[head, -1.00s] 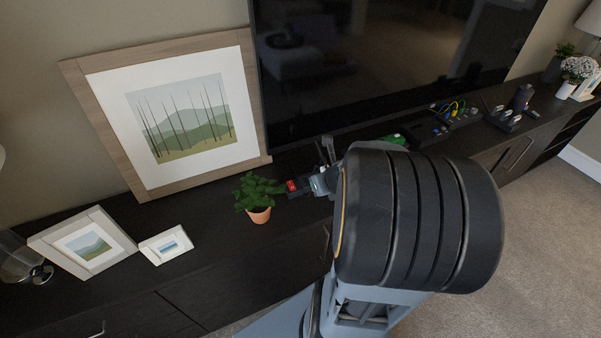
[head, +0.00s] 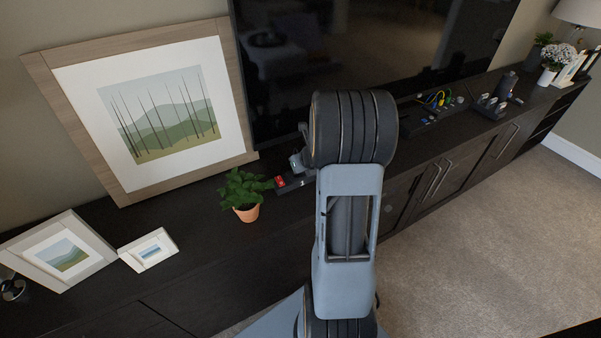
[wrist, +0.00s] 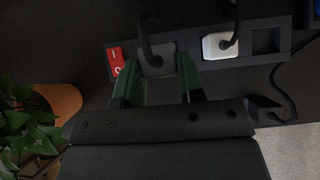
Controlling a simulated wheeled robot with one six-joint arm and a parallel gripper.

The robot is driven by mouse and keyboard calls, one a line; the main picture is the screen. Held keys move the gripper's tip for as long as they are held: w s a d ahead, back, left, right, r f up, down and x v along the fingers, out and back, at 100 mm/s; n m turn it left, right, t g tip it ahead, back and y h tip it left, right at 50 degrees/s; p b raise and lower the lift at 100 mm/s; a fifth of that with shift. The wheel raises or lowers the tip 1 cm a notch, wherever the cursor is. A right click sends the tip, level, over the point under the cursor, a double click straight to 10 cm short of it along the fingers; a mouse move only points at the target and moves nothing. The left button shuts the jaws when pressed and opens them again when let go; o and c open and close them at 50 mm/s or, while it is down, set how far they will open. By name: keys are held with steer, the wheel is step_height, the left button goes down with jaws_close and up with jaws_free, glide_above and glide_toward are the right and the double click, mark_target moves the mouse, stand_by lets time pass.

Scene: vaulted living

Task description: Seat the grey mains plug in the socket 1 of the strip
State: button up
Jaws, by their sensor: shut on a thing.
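The grey mains plug (wrist: 158,62) shows in the wrist view between the green fingertips of my gripper (wrist: 156,70), which is shut on it. A black cable rises from the plug. The plug is over the dark power strip (wrist: 193,54), at the place beside the red switch (wrist: 116,61). I cannot tell how deep it sits. A white plug (wrist: 220,45) is in the strip to its right, and an empty socket (wrist: 266,40) lies beyond. In the head view the strip (head: 294,187) and red switch (head: 280,181) show left of my arm, which hides most of the gripper.
A potted plant (head: 245,193) stands close left of the strip; it shows in the wrist view too (wrist: 55,100). A large framed picture (head: 150,110) leans behind, and a television (head: 400,60) stands at the back. Cables and other devices (head: 440,105) lie farther right.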

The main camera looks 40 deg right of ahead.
steer(key=shift+w+f, duration=0.15)
steer(key=shift+f, duration=0.1)
steer(key=shift+w+d+f+b, duration=0.1)
steer(key=shift+f+b, duration=0.55)
steer(key=shift+f, duration=0.2)
steer(key=shift+w+d+f+b, duration=0.1)
steer(key=shift+f+b, duration=0.5)
steer(key=shift+f, duration=0.25)
steer(key=shift+f, duration=0.2)
steer(key=o, duration=1)
steer(key=shift+r, duration=0.1)
